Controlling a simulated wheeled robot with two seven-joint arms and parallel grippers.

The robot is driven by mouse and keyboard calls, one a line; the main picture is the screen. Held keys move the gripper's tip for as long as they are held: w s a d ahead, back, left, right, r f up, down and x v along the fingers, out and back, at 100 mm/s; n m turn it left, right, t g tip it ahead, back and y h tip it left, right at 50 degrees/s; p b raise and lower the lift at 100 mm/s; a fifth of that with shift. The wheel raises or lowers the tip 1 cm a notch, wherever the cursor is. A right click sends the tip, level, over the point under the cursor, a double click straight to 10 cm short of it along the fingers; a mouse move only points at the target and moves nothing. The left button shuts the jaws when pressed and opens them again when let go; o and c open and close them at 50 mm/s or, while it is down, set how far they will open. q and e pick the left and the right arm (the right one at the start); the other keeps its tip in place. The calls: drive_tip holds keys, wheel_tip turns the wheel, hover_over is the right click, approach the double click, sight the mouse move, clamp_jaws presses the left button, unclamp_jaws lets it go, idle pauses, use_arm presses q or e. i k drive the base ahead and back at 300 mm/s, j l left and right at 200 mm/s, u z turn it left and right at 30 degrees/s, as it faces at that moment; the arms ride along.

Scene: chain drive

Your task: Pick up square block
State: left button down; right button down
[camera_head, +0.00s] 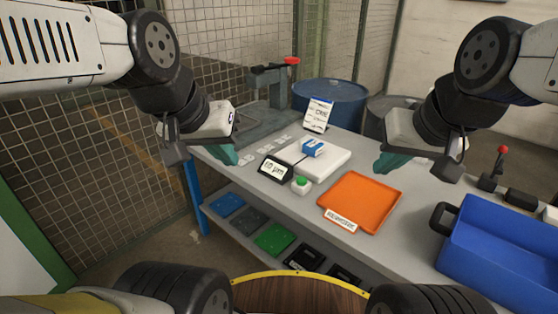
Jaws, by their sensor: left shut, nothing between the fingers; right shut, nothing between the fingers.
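A small blue and white block (313,147) rests on a white plate (331,163) with a dark-edged display (275,169) in front of it. It is the only block-like piece I can make out; its exact shape is too small to tell. My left gripper (229,157) is shut and empty, above the left end of the grey table, apart from the block. My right gripper (384,165) is shut and empty, to the right of the white plate and above the table near the orange tray.
An orange tray (381,190) with a label lies at mid-table. A blue bin (501,232) stands at the right. A green button (301,182) sits near the display. A sign (318,113) and a vise-like tool (277,92) stand behind. A blue barrel (331,91) is beyond the table.

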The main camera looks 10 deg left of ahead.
sight(313, 148)
drive_tip(key=i+j+u, duration=0.2)
drive_tip(key=i, duration=0.3)
drive_tip(key=i+j+u, duration=0.2)
drive_tip(key=i, duration=0.3)
drive_tip(key=l, duration=0.1)
